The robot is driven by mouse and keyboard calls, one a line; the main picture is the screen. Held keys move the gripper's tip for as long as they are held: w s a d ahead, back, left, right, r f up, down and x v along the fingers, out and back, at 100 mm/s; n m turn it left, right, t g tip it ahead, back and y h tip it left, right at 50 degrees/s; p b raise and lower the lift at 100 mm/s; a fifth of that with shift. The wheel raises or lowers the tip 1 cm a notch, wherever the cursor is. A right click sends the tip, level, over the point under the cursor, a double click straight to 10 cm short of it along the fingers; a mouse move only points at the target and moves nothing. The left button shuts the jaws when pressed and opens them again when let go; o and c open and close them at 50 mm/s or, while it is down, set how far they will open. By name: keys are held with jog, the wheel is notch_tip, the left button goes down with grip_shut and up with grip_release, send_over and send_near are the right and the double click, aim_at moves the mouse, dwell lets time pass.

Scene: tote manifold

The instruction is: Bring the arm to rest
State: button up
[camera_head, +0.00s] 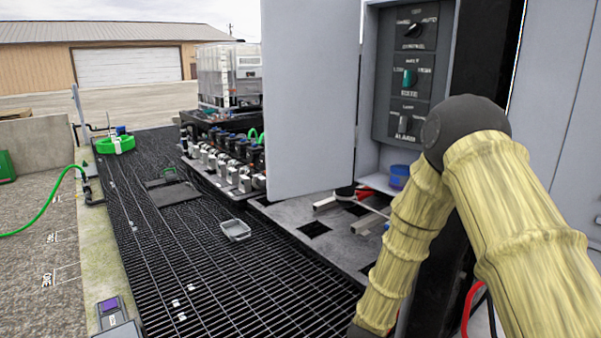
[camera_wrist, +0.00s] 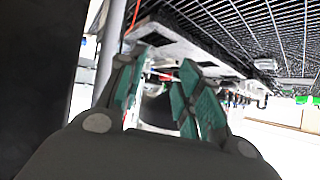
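My arm shows in the head view at the right, in pale yellow ribbed sleeves with a dark elbow joint, bent in front of the cabinet. My gripper (camera_wrist: 162,68) shows in the wrist view, with two dark fingers and green pads. The fingers are apart, and I see nothing held between them. In the head view the gripper is not clearly visible; the forearm runs down to the lower edge of the picture.
A grey control cabinet (camera_head: 407,75) with switches stands behind my arm, its door (camera_head: 310,100) open. A steel shelf (camera_head: 345,240) juts out below. A small grey tray (camera_head: 236,229) lies on the black grating (camera_head: 215,285). Valves (camera_head: 225,160) line a manifold. The grating at centre left is mostly clear.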

jog(key=s+d+f+n+g+y, duration=0.1)
jog(key=s+f+n+g, duration=0.15)
jog(key=s+f, duration=0.8)
jog(key=s+f+n+g+y, duration=0.1)
jog(key=s+f+g, duration=0.2)
jog(key=s+f, duration=0.75)
jog(key=s+d+f+n+g+y, duration=0.1)
jog(key=s+g, duration=0.4)
jog(key=s, duration=2.1)
jog(key=shift+s+y+b, duration=0.35)
jog(key=shift+y, duration=0.05)
